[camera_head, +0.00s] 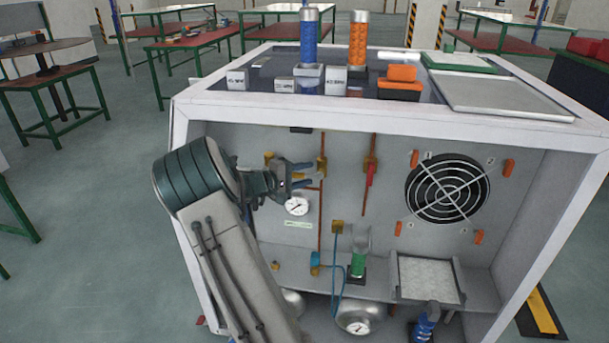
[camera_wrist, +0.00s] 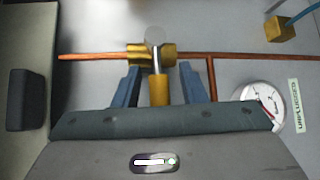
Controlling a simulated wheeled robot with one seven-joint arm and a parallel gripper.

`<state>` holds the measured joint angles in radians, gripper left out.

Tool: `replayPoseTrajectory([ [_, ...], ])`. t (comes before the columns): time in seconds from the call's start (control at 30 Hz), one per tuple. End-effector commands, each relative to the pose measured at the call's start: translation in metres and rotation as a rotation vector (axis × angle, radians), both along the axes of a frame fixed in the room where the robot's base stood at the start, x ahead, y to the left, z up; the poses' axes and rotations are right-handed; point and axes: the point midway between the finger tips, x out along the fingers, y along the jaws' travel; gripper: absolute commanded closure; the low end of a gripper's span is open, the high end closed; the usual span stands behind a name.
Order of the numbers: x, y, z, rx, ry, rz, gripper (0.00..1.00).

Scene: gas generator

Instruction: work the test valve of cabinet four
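The open cabinet (camera_head: 420,123) stands in front of me, its inner back panel showing; no number four is readable on it. A brass valve (camera_wrist: 152,55) sits on a copper pipe in the wrist view, with a pale metal stem and a yellow cylindrical part pointing toward me. My gripper (camera_wrist: 159,85) is open, its blue fingers on either side of the yellow part, with visible gaps on both sides. In the head view my gripper (camera_head: 298,176) is by the panel's left part, partly covering the valve. I cannot tell whether it touches anything.
A pressure gauge (camera_head: 297,206) is just below my gripper. A red-handled valve (camera_head: 369,172) and a caged fan (camera_head: 447,188) lie to the right. A blue hose (camera_head: 338,270) and a green cylinder (camera_head: 357,263) are lower. The cabinet's left frame is close to my arm.

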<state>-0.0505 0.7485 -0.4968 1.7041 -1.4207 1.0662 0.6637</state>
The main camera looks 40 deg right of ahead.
Motion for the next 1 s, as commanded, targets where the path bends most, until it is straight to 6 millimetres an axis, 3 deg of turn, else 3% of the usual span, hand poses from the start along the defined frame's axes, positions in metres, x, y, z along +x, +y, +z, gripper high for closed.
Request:
replayPoseTrajectory([
  [0.3, 0.000, -0.003, -0.001, 0.000, 0.000, 0.000, 0.62],
  [0.33, 0.000, -0.003, -0.001, 0.000, 0.000, 0.000, 0.65],
  [0.47, 0.000, -0.003, -0.001, 0.000, 0.000, 0.000, 1.00],
  [1.0, 0.006, 0.007, 0.004, 0.088, -0.103, 0.019, 1.00],
])
